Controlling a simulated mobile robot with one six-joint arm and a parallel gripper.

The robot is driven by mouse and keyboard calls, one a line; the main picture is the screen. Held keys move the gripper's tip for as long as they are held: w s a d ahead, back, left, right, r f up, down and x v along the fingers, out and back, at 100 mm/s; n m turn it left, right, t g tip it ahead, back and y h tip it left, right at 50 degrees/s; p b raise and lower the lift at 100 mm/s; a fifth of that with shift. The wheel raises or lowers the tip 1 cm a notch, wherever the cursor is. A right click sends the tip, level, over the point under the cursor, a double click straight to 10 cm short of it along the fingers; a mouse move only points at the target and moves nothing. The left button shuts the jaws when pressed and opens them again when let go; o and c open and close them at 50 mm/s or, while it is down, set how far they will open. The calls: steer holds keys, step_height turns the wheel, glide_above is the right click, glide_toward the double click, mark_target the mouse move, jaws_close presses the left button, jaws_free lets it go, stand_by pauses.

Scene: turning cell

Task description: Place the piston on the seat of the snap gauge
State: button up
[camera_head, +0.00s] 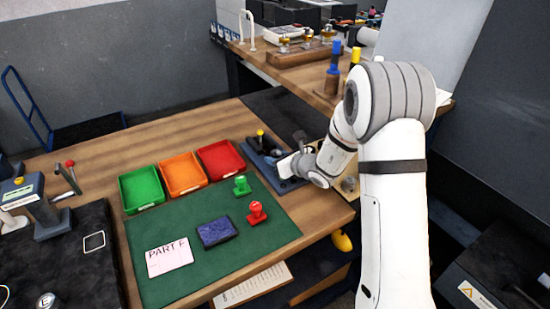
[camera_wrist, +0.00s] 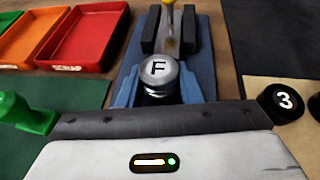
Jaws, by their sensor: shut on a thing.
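The piston (camera_wrist: 158,72) is a round silver metal part with an F on its top face. It is upright between the blue fingertips of my gripper (camera_wrist: 160,94), which is shut on it. The snap gauge (camera_wrist: 206,60) has a blue base with two dark blocks and a yellow-tipped part, just beyond the piston in the wrist view. In the head view the gauge (camera_head: 291,185) is right of the red bin, partly hidden by my gripper (camera_head: 284,165). The piston overlaps the gauge's near part in the wrist view; I cannot tell whether it touches it.
Green (camera_head: 141,206), orange (camera_head: 184,191) and red (camera_head: 221,176) bins stand left of the gauge. A green stamp (camera_head: 242,186), a red stamp (camera_head: 257,213), an ink pad (camera_head: 217,232) and a PART F card (camera_head: 169,257) lie on the green mat. A black disc marked 3 (camera_wrist: 284,101) is at right.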

steer(key=o, duration=1)
steer(key=shift+f, duration=0.1)
